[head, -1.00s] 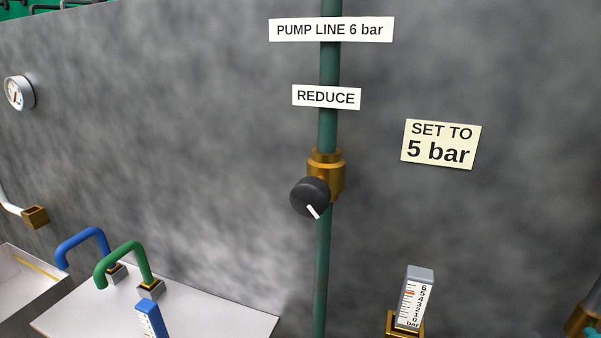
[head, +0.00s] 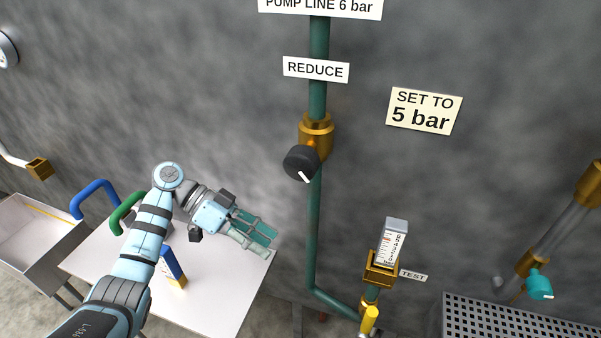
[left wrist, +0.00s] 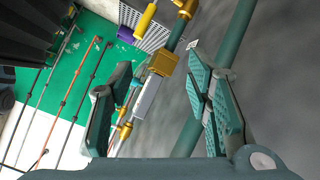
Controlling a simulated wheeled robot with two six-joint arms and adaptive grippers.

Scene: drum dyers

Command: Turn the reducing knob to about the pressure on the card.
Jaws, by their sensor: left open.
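The black reducing knob (head: 301,163) with a white pointer mark sits on a brass valve (head: 316,135) on the green vertical pipe. Its pointer is toward the lower right. The card (head: 424,111) to its right reads "SET TO 5 bar". A white gauge (head: 391,244) with a bar scale stands lower right on a brass fitting; its reading is too small to tell. My left gripper (head: 263,240) is open and empty, below and left of the knob, apart from it. In the left wrist view its fingers (left wrist: 165,105) are spread, and the gauge shows between them farther off. My right gripper is not in view.
A white table (head: 225,290) with blue (head: 95,190) and green (head: 122,212) curved handles stands at the left. A "REDUCE" label (head: 316,70) is above the valve. A perforated grey surface (head: 520,318) and a teal valve handle (head: 540,286) are at the lower right.

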